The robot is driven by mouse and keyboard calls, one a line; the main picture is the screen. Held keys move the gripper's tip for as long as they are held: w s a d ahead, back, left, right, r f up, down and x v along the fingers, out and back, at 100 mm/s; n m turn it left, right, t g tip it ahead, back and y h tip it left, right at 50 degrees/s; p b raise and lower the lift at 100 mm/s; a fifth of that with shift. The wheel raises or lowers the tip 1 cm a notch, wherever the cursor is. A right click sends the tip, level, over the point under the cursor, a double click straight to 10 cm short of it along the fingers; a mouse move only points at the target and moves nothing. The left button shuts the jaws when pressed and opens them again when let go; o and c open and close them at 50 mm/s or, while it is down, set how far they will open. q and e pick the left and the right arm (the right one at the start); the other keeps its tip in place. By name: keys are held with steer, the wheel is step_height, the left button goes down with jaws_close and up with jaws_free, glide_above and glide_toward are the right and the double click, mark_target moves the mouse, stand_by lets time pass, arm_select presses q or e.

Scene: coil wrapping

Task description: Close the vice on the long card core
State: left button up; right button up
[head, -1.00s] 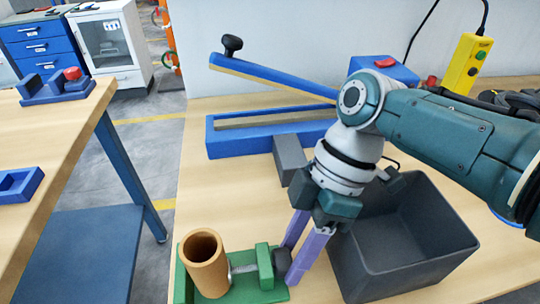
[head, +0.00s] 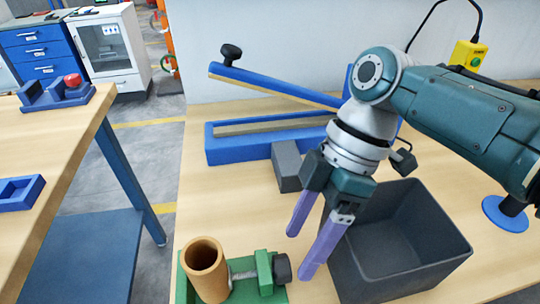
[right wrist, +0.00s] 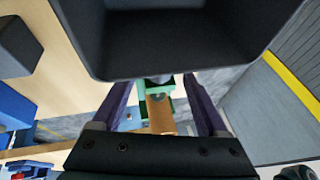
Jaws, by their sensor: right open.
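The long card core (head: 208,277) is a brown tube standing upright in the green vice (head: 264,272) at the bottom of the head view. A metal screw (head: 243,274) runs from the core side through the green block to a dark knob (head: 282,268). I cannot tell whether a jaw presses on the core. My right gripper (head: 300,254) is open and empty, its purple fingers just right of the knob and apart from it. In the right wrist view the core (right wrist: 160,112) shows between the fingers. My left gripper is not in view.
A dark grey bin (head: 400,270) stands close to the right of my gripper. A grey block (head: 287,167) and a blue frame with a raised lever (head: 270,85) lie behind. A second table (head: 60,140) is at left. Bare wood lies between vice and grey block.

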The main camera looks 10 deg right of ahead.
mark_target(282, 268)
steer(key=v, duration=0.6)
steer(key=s+a+f+t, duration=0.1)
steer(key=f, duration=0.2)
steer(key=a+f+t+b, duration=0.1)
steer(key=a+f, duration=0.1)
steer(key=f, duration=0.1)
steer(key=s+a+f+t, duration=0.1)
steer(key=f, duration=0.2)
steer(key=shift+s+a+n+t+b, duration=0.2)
steer(key=shift+s+n+t+b, duration=0.1)
stand_by(0.4)
steer(key=shift+r, duration=0.1)
jaws_close()
stand_by(0.4)
